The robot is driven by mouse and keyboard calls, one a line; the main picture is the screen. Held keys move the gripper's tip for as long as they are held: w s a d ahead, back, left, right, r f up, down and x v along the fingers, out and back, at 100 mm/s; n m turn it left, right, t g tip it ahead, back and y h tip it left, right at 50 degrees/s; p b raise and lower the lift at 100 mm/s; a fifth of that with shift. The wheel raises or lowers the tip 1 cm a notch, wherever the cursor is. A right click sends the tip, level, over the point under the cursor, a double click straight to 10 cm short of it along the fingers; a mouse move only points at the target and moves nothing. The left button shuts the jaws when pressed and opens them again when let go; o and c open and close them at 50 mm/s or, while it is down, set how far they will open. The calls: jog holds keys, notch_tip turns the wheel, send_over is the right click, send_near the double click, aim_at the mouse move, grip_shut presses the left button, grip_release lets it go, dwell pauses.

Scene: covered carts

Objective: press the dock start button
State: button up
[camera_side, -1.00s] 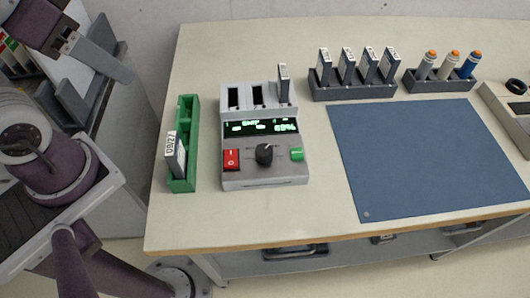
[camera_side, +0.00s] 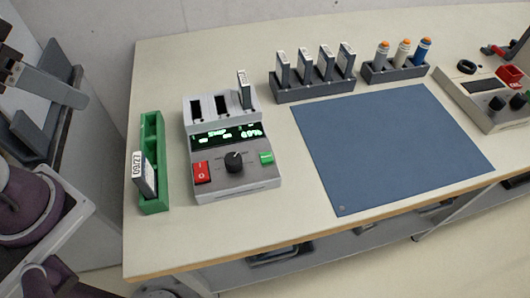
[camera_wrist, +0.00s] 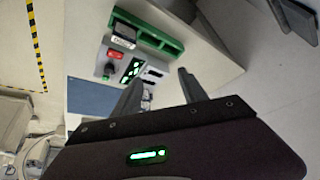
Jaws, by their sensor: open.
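The grey dock (camera_side: 235,183) stands on the table in the side view. It has a lit green-text display (camera_side: 225,136), a red rocker switch (camera_side: 202,172), a black knob (camera_side: 233,162) and a green button (camera_side: 266,158) at front right. A labelled module (camera_side: 244,88) stands in its right slot; the other two slots look empty. My gripper is partly seen at the left edge, well left of the dock and apart from it.
A green holder (camera_side: 151,125) with one module (camera_side: 143,175) stands left of the dock. Behind are a rack of modules (camera_side: 313,90) and a rack of orange-capped cylinders (camera_side: 395,72). A blue mat (camera_side: 390,150) is clear. Another device (camera_side: 480,95) stands at the right.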

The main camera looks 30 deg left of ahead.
grip_shut()
dwell(1.5)
